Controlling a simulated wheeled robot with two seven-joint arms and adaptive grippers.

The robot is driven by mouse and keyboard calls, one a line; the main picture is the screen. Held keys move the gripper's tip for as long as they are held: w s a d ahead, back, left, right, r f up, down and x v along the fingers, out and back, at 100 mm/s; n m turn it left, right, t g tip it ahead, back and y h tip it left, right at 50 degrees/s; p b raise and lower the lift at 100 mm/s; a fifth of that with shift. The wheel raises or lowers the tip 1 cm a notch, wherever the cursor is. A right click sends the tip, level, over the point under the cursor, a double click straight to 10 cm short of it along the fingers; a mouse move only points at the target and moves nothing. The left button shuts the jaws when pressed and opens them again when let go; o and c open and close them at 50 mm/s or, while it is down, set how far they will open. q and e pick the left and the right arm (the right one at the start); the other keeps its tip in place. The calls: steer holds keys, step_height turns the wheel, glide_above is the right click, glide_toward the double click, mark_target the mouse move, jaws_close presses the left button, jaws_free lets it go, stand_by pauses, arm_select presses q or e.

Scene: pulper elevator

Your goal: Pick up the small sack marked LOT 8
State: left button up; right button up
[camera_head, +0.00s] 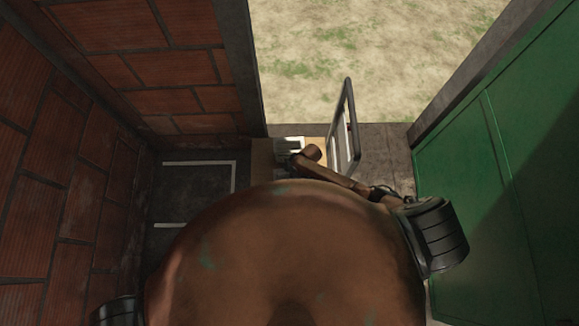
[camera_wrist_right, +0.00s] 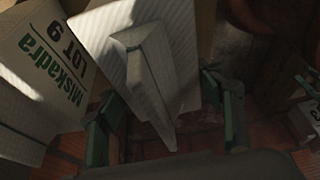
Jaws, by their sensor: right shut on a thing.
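In the right wrist view, a pale sack (camera_wrist_right: 159,67) with a folded top lies between the two green-and-dark fingers of my right gripper (camera_wrist_right: 168,125). The gripper is shut on this sack; no marking shows on the side I see, so I cannot tell its lot. In the head view, my right gripper (camera_head: 288,146) is small and partly hidden at the end of the brown arm, by something pale. My left gripper is not in view.
A brick wall (camera_head: 170,60) rises on the left and a green panel (camera_head: 500,190) on the right. An upright metal frame (camera_head: 346,125) stands close beside my right arm. White lines mark the dark floor (camera_head: 195,195). Another marked pale item (camera_wrist_right: 303,118) is at the wrist view's right edge.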

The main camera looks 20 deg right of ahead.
steer(key=c, duration=0.8)
steer(key=shift+w, duration=0.1)
